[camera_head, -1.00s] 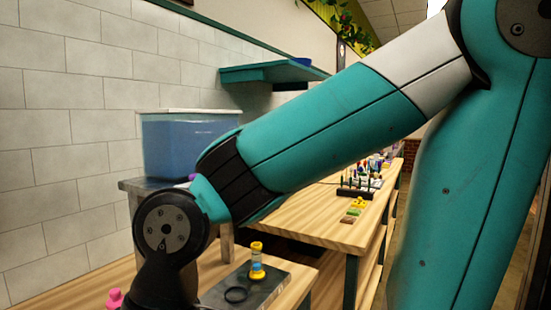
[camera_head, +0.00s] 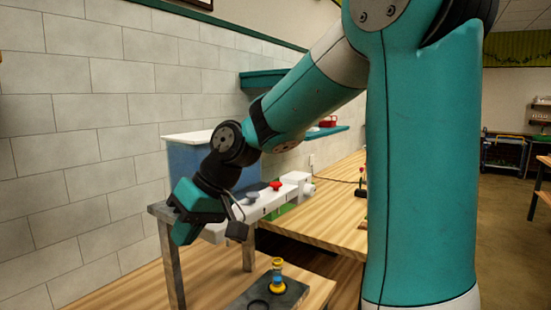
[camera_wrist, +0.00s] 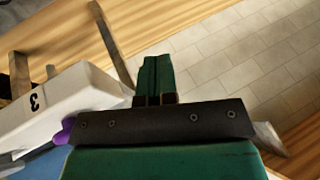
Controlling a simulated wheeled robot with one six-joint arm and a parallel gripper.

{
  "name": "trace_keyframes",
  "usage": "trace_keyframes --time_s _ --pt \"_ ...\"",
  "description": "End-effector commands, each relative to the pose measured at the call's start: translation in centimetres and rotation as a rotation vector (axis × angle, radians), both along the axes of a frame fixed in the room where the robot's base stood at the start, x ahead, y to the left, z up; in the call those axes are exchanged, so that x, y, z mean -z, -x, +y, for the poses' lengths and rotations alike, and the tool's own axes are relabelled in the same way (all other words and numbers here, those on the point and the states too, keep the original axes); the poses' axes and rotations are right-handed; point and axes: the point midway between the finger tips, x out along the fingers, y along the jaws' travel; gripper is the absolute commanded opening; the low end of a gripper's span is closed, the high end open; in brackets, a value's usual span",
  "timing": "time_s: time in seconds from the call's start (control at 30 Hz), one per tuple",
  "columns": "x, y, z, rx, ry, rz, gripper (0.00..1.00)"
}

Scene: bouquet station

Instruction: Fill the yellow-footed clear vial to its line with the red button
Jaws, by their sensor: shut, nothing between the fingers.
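The vial (camera_head: 277,275) stands upright on a dark plate (camera_head: 293,297) on the wooden bench, with yellow at its top and foot and a bluish band between. Its fill line is too small to make out. The red button (camera_head: 275,185) sits on top of a long white dispenser (camera_head: 265,205), beyond a grey-blue knob. My gripper (camera_head: 184,238) is at the dispenser's near left end, away from the vial and the red button. In the wrist view my gripper's dark green fingers (camera_wrist: 155,78) are together and empty.
A blue tank (camera_head: 185,152) with a white lid stands behind the dispenser against the tiled wall. In the wrist view, the dispenser (camera_wrist: 75,100) bears a "3", with a purple knob (camera_wrist: 65,130) beside it. A teal shelf (camera_head: 258,80) hangs above. The plate has a dark ring (camera_head: 257,304).

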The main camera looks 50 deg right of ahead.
Motion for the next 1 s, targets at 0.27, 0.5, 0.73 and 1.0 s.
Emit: trace_keyframes --time_s 0.27,0.5,0.73,1.0 --pt "-8.8 -4.6 -15.0 0.355 -0.064 -0.104 0.0" --pt "-13.0 -3.8 -26.0 0.58 -0.095 -0.188 0.0" --pt "-13.9 -2.9 -29.5 0.648 -0.1 -0.216 0.0" --pt "-13.8 -2.9 -29.5 0.649 -0.1 -0.217 0.0"
